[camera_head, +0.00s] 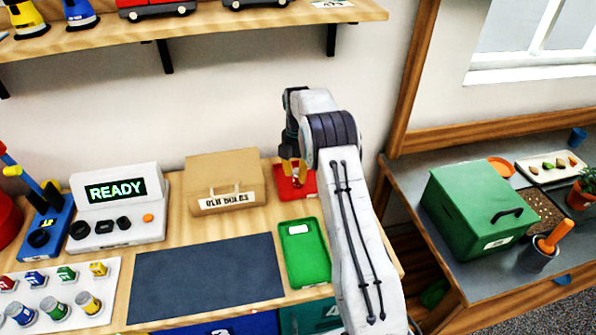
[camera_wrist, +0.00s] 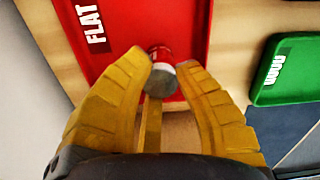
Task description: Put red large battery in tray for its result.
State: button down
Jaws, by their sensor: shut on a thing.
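My gripper (camera_head: 293,172) reaches to the back of the bench, over the red tray (camera_head: 306,187). In the wrist view, the yellow fingers (camera_wrist: 163,66) are shut on a red battery (camera_wrist: 160,80) with a white band and a grey end. The battery is over the red tray (camera_wrist: 180,22), which is labelled "FLAT"; I cannot tell whether it touches the tray floor. In the head view the battery cannot be made out. The green tray (camera_head: 304,252) lies nearer on the bench, empty; its label in the wrist view (camera_wrist: 272,72) appears to read "GOOD".
A tester (camera_head: 115,212) shows "READY" at the left. A cardboard box (camera_head: 225,178) stands left of the red tray. A white rack (camera_head: 60,292) holds several coloured batteries. The dark mat (camera_head: 208,278) is bare. A green box (camera_head: 475,215) stands on the right table.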

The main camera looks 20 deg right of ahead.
aim_at(298, 170)
jog(key=shift+f, duration=0.1)
jog(key=c, duration=1.4)
grip_release()
jog(key=shift+f, duration=0.1)
jog(key=o, duration=0.3)
jog(key=shift+o, duration=0.2)
jog(key=shift+r, duration=0.2)
notch_tip(298, 170, up, 12)
jog(key=shift+p, duration=0.35)
